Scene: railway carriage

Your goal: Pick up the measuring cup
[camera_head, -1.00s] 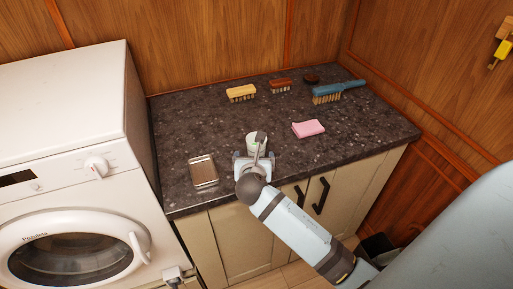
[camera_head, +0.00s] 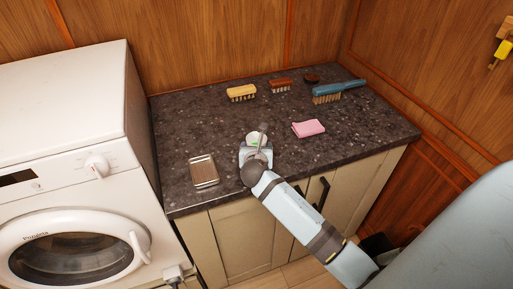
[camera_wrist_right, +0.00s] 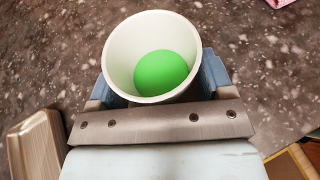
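The measuring cup (camera_head: 257,138) is a small white cup on the dark countertop, near its front edge. The right wrist view shows its round white rim (camera_wrist_right: 112,60) from above, with a green ball-like shape (camera_wrist_right: 161,72) inside. My right gripper (camera_head: 256,153) is at the cup, and its blue-grey fingers (camera_wrist_right: 157,85) stand on both sides of it. The rim hides the contact places, so I cannot tell whether the fingers press on the cup. The cup looks upright on the counter. My left gripper is not in view.
A metal tin (camera_head: 203,171) lies close to the left of the gripper. Yellow (camera_head: 241,92), reddish-brown (camera_head: 280,85) and blue-handled (camera_head: 338,91) brushes lie along the back. A white washing machine (camera_head: 70,140) stands left of the counter.

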